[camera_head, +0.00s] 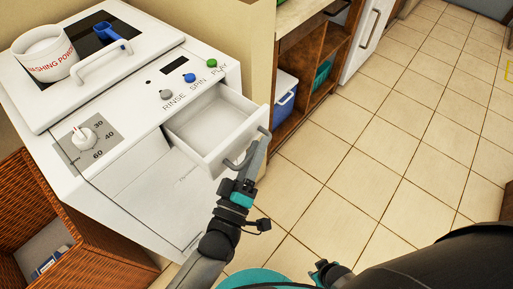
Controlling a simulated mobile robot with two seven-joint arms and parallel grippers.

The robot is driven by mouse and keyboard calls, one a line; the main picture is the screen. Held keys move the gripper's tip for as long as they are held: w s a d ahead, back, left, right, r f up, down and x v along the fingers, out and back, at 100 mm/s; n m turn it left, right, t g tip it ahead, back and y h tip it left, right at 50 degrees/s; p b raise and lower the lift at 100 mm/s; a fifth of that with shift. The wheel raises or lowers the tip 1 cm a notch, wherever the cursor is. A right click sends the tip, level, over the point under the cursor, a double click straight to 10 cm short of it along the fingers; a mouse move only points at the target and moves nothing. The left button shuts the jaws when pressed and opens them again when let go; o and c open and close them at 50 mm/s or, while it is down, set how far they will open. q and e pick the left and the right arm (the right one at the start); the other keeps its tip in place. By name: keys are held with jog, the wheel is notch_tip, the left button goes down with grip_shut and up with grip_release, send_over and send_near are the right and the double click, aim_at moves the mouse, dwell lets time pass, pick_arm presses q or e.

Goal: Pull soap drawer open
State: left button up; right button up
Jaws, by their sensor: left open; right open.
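The soap drawer (214,122) of the white washing machine stands out from the front panel, and its empty inside shows. Its grey handle (258,140) is on the drawer's front face. My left gripper (248,158) is open at this handle, with its fingers overlapping it in the picture; I cannot tell whether they touch it. My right gripper (324,268) is open low in the picture, above the floor and away from the machine, partly cut off by my arm.
A washing powder tub (45,58) and a blue scoop (107,33) are on top of the machine. A wicker basket (55,235) stands at its left. Open wooden shelving (300,62) holds a blue-and-white box (285,98).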

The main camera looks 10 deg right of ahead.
pick_arm(q)
jog(key=p+v, duration=0.1)
jog(key=v, duration=1.4)
jog(key=shift+s+p, duration=0.15)
jog(key=shift+p, duration=0.15)
pick_arm(e)
jog(key=shift+s+d+r, duration=0.1)
jog(key=shift+s+r, duration=0.1)
jog(key=shift+s, duration=0.3)
jog(key=shift+s+r, duration=0.15)
jog(key=shift+s, duration=0.3)
